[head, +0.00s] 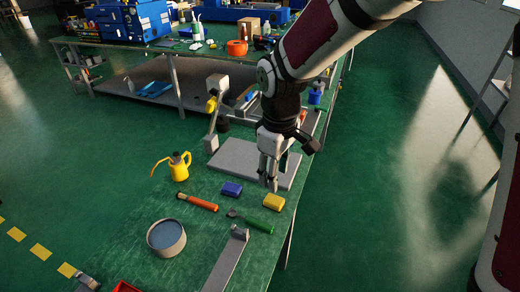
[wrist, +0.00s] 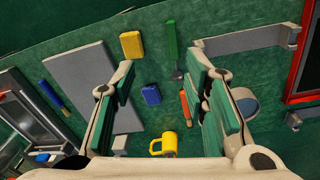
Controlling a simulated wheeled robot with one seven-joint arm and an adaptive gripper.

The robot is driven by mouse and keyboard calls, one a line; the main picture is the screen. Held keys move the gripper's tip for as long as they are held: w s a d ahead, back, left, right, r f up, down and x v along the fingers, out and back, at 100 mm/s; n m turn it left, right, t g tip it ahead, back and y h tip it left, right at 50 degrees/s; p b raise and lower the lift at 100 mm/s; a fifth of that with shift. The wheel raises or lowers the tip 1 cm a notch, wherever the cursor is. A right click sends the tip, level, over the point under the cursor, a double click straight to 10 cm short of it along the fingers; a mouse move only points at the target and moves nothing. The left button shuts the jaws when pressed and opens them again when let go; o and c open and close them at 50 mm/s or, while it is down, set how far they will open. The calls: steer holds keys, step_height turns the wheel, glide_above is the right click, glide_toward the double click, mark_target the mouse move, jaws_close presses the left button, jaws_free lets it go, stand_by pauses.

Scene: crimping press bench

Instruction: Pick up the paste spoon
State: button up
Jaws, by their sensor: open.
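The paste spoon, with a green handle (head: 258,224) and a small dark bowl, lies flat on the green bench top (head: 205,228). It also shows in the wrist view (wrist: 172,42), between my fingers in the picture, with its bowl end towards the orange-handled tool. My gripper (head: 269,182) is above the bench, over the front edge of the grey plate and behind the yellow block. It is open and empty, and its green-padded fingers (wrist: 160,62) stand wide apart. No finger touches the spoon.
Close to the spoon lie a yellow block (head: 273,202), a blue block (head: 232,189) and an orange-handled tool (head: 200,203). A grey bracket (head: 224,266) and round tin (head: 166,251) are nearer. A yellow oil can (head: 178,171) and grey plate (head: 230,155) are farther back.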

steer(key=w+a+f+n, duration=0.2)
steer(key=a+f, duration=0.3)
steer(key=f, duration=0.2)
glide_above(256, 222)
steer(key=shift+g, duration=0.4)
step_height(256, 222, down, 8)
steer(key=shift+w+r+b, duration=0.1)
steer(key=shift+b, duration=0.2)
steer(key=shift+f, duration=2.9)
jaws_close()
